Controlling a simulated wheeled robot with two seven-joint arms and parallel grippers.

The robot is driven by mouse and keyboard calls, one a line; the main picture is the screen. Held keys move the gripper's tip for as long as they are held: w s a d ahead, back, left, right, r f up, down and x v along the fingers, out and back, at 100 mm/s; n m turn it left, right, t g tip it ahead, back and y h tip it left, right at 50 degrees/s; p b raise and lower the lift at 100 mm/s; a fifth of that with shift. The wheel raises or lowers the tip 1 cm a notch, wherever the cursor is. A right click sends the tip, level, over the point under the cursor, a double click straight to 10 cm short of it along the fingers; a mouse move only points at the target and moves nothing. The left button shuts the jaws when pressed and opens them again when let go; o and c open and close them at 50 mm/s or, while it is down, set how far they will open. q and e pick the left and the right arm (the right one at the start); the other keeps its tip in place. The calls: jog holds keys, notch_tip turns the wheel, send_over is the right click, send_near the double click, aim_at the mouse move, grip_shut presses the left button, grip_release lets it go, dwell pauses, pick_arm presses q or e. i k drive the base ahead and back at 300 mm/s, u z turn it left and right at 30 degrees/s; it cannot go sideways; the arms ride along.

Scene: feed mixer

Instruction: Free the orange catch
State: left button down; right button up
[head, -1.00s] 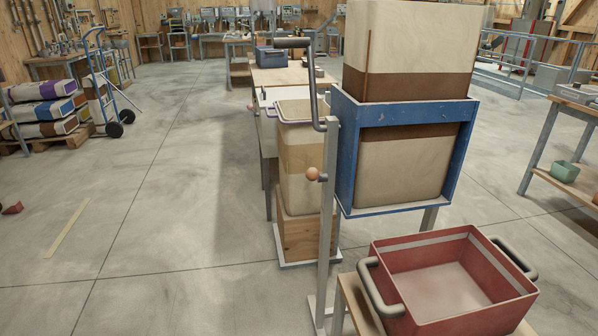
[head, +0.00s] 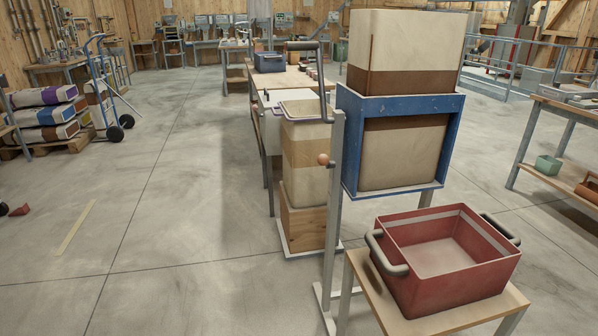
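The orange catch appears as a small round orange knob (head: 323,160) on the side of an upright grey post (head: 333,215). A dark crank with a handle (head: 302,46) sits at the top of the post, and its arm hangs down to the post head. The post stands just left of a blue frame (head: 346,150) that holds a tall cream and brown bin (head: 405,50). How the catch engages the crank is too small to tell. Neither of my grippers is in view.
A red crate (head: 400,290) with grey handles stands on a small wooden table (head: 455,318) in front of the post. Another tall bin (head: 303,150) stands on a wooden block (head: 303,225) behind the post. The floor at left is mostly clear.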

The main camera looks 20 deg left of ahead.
aim_at(323, 159)
jog(key=k, duration=0.85)
jog(key=u, duration=0.75)
jog(key=i, duration=0.85)
jog(key=u, duration=0.5)
jog(key=i, duration=1.2)
jog(key=z, duration=0.95)
jog(key=i, duration=0.3)
jog(key=z, duration=0.25)
